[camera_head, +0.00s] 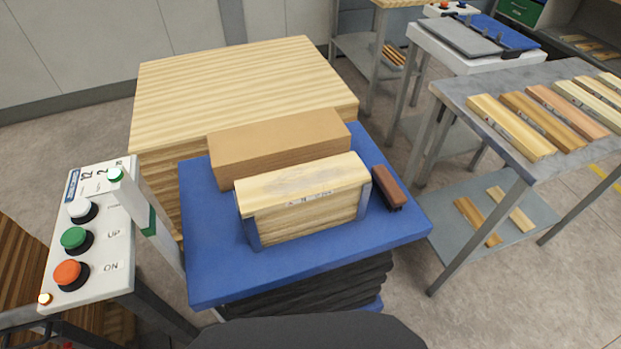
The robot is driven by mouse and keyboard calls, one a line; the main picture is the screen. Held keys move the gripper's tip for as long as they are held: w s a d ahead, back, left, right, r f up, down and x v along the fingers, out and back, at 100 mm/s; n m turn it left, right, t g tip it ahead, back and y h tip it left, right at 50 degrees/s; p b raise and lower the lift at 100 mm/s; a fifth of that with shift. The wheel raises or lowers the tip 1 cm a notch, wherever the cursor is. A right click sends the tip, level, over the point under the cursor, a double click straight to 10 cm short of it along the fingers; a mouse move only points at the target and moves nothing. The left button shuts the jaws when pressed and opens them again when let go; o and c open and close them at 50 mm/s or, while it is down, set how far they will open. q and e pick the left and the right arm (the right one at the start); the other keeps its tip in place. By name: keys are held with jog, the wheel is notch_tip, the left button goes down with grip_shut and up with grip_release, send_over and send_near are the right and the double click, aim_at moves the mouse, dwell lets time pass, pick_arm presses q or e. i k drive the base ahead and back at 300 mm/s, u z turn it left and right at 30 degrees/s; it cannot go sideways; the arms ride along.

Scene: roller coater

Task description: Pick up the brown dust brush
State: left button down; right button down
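The brown dust brush (388,187) is a small reddish-brown block with a dark underside. It lies on the right part of the blue lift-table top (215,283), close to the right end of a wooden piece with blue ends (302,214). A small gap seems to separate them. Neither of my grippers can be made out in the head view, and nothing is holding the brush.
A tan block (280,145) sits behind the wooden piece. A large wood stack (240,80) stands behind the blue top. A control panel (95,225) with buttons stands left. A grey table (460,95) with several boards is at right.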

aim_at(391, 190)
jog(key=u, duration=1.1)
jog(key=k, duration=0.5)
jog(key=z, duration=0.55)
